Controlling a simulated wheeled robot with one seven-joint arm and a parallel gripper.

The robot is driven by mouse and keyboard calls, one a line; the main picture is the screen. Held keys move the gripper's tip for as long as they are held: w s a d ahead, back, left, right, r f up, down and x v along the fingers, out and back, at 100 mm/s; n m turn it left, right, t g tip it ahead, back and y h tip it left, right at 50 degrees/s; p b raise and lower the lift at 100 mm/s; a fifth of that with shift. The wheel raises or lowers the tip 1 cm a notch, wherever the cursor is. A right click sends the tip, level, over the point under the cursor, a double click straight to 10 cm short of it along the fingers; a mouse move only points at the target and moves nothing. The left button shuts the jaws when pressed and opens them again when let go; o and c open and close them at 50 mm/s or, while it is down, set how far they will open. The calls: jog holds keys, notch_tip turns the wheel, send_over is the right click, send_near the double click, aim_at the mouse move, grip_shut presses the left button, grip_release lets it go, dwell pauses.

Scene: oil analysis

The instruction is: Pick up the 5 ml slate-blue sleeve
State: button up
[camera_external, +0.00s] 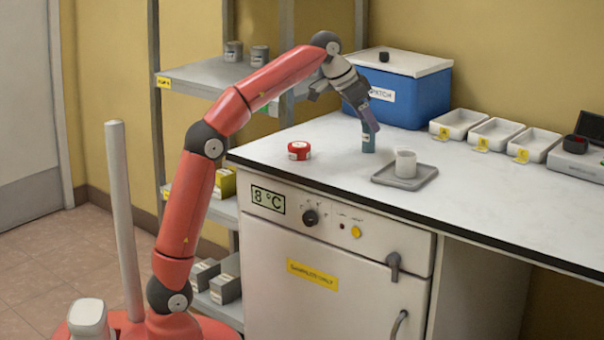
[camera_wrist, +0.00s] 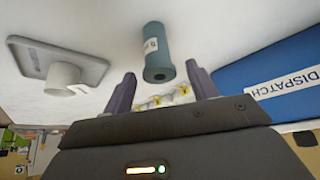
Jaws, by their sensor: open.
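The slate-blue sleeve (camera_external: 368,144) stands upright on the white bench top, with a small white label on its side. In the wrist view the sleeve (camera_wrist: 155,45) shows its open end towards me, just past and between the two fingertips. My gripper (camera_external: 371,127) points down over the sleeve, its fingers overlapping the sleeve's top in the external view. In the wrist view my gripper (camera_wrist: 161,71) is open, with a gap between each finger and the sleeve. Whether the fingertips reach below the sleeve's top is hard to tell.
A grey tray (camera_external: 418,180) with a white cup (camera_external: 405,162) sits close right of the sleeve. A red-lidded jar (camera_external: 299,150) stands left. A blue DISPATCH box (camera_external: 408,98) is behind. Several white bins (camera_external: 496,133) line the back right.

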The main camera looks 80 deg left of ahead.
aim_at(369, 136)
jog(key=x, duration=0.3)
jog(key=shift+f+b, duration=0.35)
jog(key=shift+b, duration=0.05)
jog(key=c, duration=1.1)
jog(key=shift+o, duration=0.2)
jog(key=shift+r, duration=0.15)
